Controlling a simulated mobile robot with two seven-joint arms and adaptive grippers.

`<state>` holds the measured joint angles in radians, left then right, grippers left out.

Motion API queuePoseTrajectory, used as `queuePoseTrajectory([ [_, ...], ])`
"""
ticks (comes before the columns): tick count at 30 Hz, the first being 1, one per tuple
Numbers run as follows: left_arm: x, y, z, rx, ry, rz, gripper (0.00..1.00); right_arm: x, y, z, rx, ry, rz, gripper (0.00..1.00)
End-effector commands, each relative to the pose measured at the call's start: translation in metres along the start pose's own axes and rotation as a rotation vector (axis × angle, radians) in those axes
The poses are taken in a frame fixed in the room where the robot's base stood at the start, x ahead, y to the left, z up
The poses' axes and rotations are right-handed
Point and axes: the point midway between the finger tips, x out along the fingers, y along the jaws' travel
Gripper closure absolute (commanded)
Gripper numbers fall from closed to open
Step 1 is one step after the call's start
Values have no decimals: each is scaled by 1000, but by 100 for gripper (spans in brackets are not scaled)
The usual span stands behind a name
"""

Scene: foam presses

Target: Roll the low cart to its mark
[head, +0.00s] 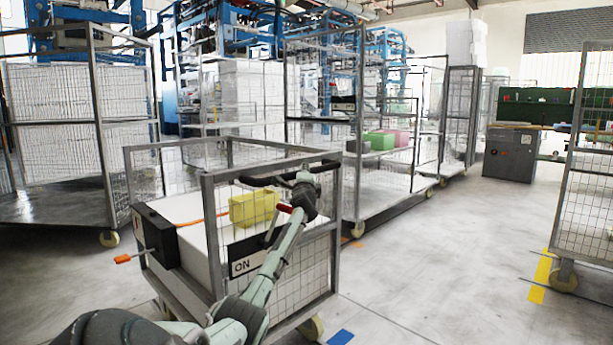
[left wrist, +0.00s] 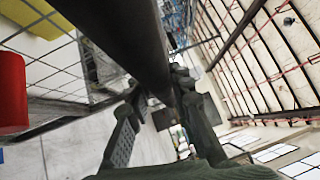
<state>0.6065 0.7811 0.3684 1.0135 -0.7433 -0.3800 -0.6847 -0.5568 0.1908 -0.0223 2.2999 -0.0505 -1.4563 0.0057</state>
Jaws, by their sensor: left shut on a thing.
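The low cart (head: 335,240) is a grey wire-mesh cage on castors in the middle of the head view. It holds a large white block with a yellow block (head: 253,208) on it. A black handlebar (head: 262,181) runs along its top edge. My left gripper (head: 306,178) is shut on this bar. In the left wrist view the dark bar (left wrist: 125,40) passes between the fingers (left wrist: 160,100). Floor marks show: blue (head: 341,338) by the cart's near right castor, yellow (head: 541,276) at the right. Which one is the cart's cannot be told. My right gripper is out of view.
Tall cage carts stand at the left (head: 98,130), behind the low cart (head: 360,120) and at the right edge (head: 587,200). A grey cabinet (head: 510,153) stands farther back. The floor (head: 440,250) between the low cart and the right cage is clear.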

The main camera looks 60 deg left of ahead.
Motion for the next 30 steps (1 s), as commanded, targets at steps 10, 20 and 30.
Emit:
queuePoseTrajectory([
  [10, 0, 2, 2, 2, -5, 4, 75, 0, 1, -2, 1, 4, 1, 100],
  [20, 0, 1, 0, 1, -1, 2, 58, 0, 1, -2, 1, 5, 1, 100],
  [30, -21, 2, 0, 6, 2, -1, 58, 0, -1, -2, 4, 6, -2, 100],
])
